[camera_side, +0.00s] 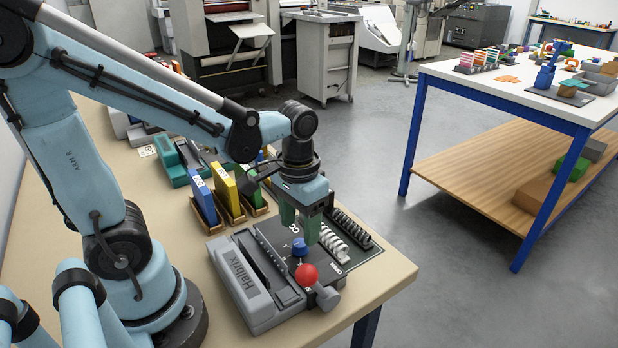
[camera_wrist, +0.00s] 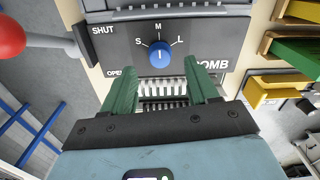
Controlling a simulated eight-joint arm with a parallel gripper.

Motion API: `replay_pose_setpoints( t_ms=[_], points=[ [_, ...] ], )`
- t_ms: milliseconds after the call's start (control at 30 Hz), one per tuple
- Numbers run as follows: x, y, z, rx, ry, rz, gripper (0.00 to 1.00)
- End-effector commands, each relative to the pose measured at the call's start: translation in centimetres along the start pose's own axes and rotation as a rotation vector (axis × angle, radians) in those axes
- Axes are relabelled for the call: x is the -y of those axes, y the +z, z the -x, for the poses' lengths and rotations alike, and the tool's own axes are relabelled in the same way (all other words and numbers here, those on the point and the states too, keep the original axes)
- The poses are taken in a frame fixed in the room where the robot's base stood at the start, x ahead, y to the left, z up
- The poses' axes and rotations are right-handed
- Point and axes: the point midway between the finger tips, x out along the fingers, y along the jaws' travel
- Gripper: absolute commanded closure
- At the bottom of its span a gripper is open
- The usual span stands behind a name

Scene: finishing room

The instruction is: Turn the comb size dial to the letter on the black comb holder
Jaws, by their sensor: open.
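The blue comb size dial (camera_side: 299,246) is on the dark panel of the grey binding machine (camera_side: 243,285). In the wrist view the dial (camera_wrist: 159,57) has a short white mark that appears to point up toward M; S is at its left and L at its right. My gripper (camera_side: 300,236) is open and empty above the dial area. In the wrist view its green fingers (camera_wrist: 161,78) are apart, with tips just below the dial. A black comb (camera_side: 351,228) lies beside a white comb (camera_side: 332,243). No letter on the black comb's holder is readable.
A red-knobbed lever (camera_side: 307,274) stands close to the dial, by the SHUT label in the wrist view. Blue, yellow and green upright blocks (camera_side: 226,190) stand in wooden holders behind the machine. The near table edge is bare.

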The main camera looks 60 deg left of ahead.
Motion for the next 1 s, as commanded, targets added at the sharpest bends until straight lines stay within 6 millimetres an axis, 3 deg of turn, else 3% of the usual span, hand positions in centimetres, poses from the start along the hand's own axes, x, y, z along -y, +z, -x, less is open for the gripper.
replay_pose_setpoints(
  t_ms=[500,700,1000],
  points=[
    [0.0,0.0,6.8,0.0,0.0,0.0,0.41],
    [0.0,0.0,8.1,0.0,0.0,0.0,0.41],
    [0.0,0.0,8.3,0.0,0.0,0.0,0.41]
  ],
)
